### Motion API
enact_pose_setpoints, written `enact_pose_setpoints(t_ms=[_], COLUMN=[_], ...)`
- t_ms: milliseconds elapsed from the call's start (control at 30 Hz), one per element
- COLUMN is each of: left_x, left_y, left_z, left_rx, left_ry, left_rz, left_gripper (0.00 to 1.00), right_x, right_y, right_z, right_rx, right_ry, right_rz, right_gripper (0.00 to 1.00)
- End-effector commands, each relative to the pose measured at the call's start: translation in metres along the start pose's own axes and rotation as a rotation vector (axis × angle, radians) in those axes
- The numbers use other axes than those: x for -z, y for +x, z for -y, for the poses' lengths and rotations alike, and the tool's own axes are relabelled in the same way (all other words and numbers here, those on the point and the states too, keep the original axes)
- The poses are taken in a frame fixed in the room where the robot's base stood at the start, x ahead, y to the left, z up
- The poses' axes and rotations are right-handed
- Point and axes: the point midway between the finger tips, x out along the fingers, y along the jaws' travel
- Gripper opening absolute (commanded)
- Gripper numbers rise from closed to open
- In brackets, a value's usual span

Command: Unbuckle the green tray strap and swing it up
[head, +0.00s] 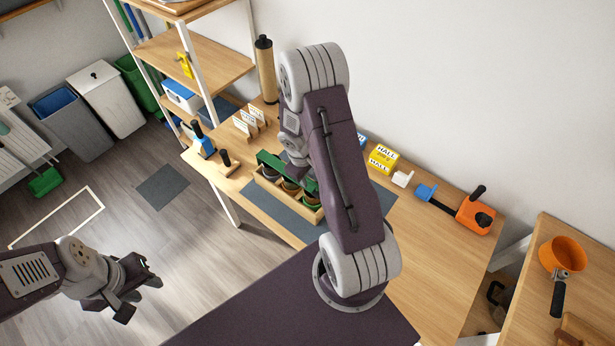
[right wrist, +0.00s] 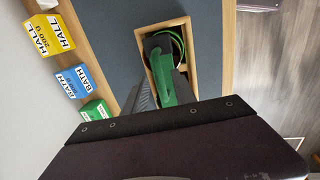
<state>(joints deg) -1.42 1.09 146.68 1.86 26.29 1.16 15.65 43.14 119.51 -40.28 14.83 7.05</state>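The wooden tray (head: 312,215) stands on a dark mat on the bench and holds several round items. The green strap (head: 270,159) lies over its top; in the right wrist view the strap (right wrist: 178,86) runs lengthwise above the tray (right wrist: 143,42). I cannot make out the buckle or whether it is fastened. My right gripper (head: 299,168) is at the strap in the head view, its fingers mostly hidden by my arm. Whether it grips the strap is not visible. My left gripper (head: 140,298) is open and empty over the floor, away from the bench.
Yellow (head: 382,158), blue and green labelled boxes stand behind the tray. An orange tool (head: 475,213) lies at the bench's right. Card holders (head: 248,120) and a blue-handled stamp (head: 202,140) stand at its left. A shelf rack (head: 190,60) rises behind.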

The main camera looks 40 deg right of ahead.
Motion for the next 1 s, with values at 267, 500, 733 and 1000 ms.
enact_pose_setpoints(t_ms=[267,500,733,1000], left_x=[0.0001,0.0001,0.0001,0.0001], left_y=[-0.0004,-0.0004,-0.0004,-0.0004], left_z=[0.0,0.0,0.0,0.0], left_rx=[0.0,0.0,0.0,0.0], left_ry=[0.0,0.0,0.0,0.0], left_rz=[0.0,0.0,0.0,0.0], left_gripper=[0.36,0.36,0.36,0.36], right_x=[0.0002,0.0001,0.0,-0.0001], right_y=[-0.0006,-0.0007,-0.0008,-0.0008], right_z=[-0.0002,-0.0002,-0.0002,-0.0002], right_rx=[0.0,0.0,0.0,0.0], right_ry=[0.0,0.0,0.0,0.0], right_rz=[-0.001,0.0,0.0,0.0], right_gripper=[0.05,0.0,0.0,0.0])
